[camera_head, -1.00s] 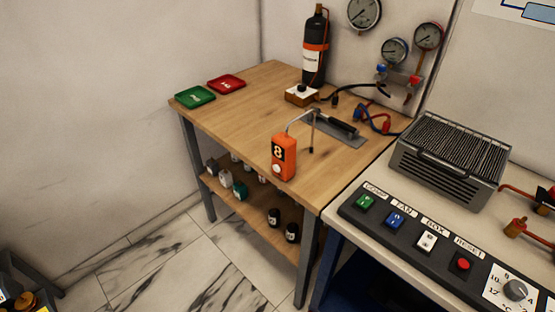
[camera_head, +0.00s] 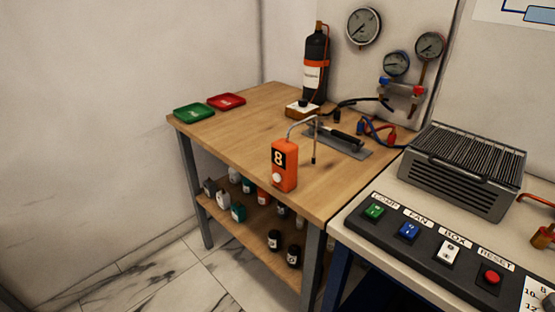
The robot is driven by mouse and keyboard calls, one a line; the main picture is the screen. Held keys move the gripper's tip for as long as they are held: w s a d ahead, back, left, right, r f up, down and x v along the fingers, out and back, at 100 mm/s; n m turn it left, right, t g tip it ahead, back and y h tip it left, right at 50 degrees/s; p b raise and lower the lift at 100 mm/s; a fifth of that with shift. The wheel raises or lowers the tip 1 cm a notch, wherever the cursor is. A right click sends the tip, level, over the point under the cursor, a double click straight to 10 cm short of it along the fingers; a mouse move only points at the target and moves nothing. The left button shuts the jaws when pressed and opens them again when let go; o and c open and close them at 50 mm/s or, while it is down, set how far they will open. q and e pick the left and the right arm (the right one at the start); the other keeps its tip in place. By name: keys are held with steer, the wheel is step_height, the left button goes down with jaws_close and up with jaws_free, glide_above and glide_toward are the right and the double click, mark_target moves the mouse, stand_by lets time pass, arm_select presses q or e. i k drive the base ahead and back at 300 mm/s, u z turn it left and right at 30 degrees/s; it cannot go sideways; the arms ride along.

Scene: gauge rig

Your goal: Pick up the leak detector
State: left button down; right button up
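The leak detector (camera_head: 284,165) is an orange handheld box with a black label marked 8, a pale round knob and a thin bent probe ending in a dark tip. It stands upright near the front edge of the wooden table (camera_head: 228,150). Neither of my grippers is in view, and nothing touches the detector.
A grey plate with a black-handled tool (camera_head: 340,136) lies behind the detector. Green (camera_head: 194,112) and red (camera_head: 227,101) trays sit at the back left. A black cylinder (camera_head: 315,66) stands at the back. A control panel (camera_head: 440,245) and ribbed metal unit (camera_head: 463,168) are at right.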

mark_target(284, 153)
steer(key=u, duration=1.15)
steer(key=i, duration=0.4)
steer(key=z, duration=0.4)
